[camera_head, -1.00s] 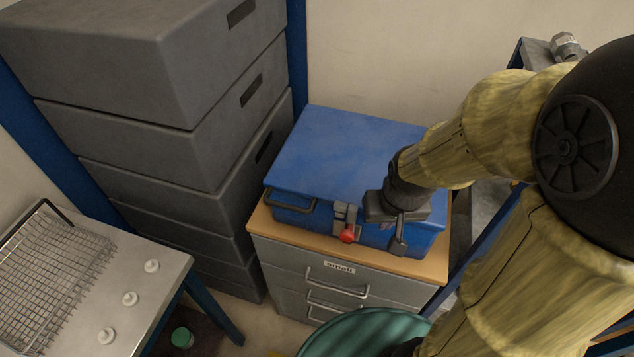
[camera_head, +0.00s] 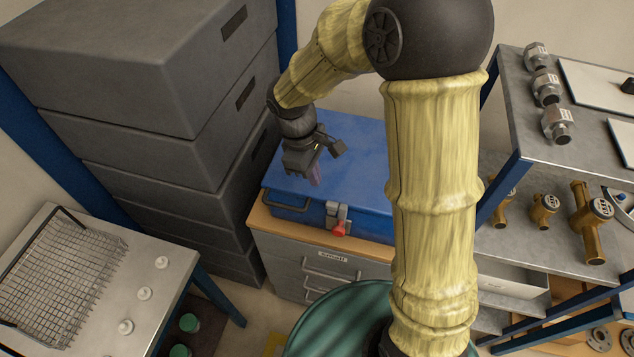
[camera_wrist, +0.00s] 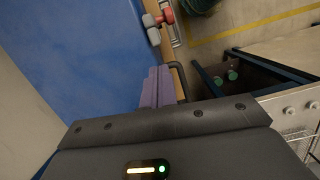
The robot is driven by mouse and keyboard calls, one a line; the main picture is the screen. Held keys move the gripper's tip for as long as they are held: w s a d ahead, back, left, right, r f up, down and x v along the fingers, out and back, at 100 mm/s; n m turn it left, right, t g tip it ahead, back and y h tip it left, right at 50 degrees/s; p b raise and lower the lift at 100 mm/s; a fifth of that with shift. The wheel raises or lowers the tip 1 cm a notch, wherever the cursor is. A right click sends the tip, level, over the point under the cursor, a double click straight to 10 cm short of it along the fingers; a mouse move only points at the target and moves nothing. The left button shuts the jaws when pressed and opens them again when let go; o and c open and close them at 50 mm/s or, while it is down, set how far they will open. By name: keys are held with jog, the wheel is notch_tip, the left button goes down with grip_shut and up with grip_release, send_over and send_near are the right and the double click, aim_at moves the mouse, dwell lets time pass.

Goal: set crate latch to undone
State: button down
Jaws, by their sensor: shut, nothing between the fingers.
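The blue crate (camera_head: 352,150) stands closed on a wooden-topped drawer cabinet. Its latch (camera_head: 337,217), a grey fitting with a red knob, is on the front face and hangs with the knob downward. In the wrist view the latch (camera_wrist: 161,19) shows at the top, beyond the fingers. My gripper (camera_head: 316,178) is over the left part of the crate lid, up and left of the latch and apart from it. In the wrist view its purple fingers (camera_wrist: 157,88) are together, with nothing between them. A crate handle (camera_wrist: 181,78) shows just right of the fingers.
Stacked grey boxes (camera_head: 150,75) stand close at the left. A table with a wire basket (camera_head: 60,275) is at the lower left. A shelf (camera_head: 575,150) with metal fittings is at the right. A green round bin (camera_head: 330,320) is in front.

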jog(key=shift+w+a+r+n, duration=0.3)
jog(key=shift+a+r+n, duration=0.1)
jog(key=shift+a+n, duration=0.35)
jog(key=shift+f, duration=0.1)
jog(key=p+x, duration=0.2)
jog(key=x, duration=0.7)
jog(key=shift+s+d+f, duration=0.2)
jog(key=shift+d+f, duration=0.05)
jog(key=shift+f, duration=0.1)
jog(key=shift+w, duration=0.15)
jog(key=shift+s+d+r, duration=0.15)
jog(key=shift+s+d, duration=0.1)
jog(key=shift+d, duration=0.05)
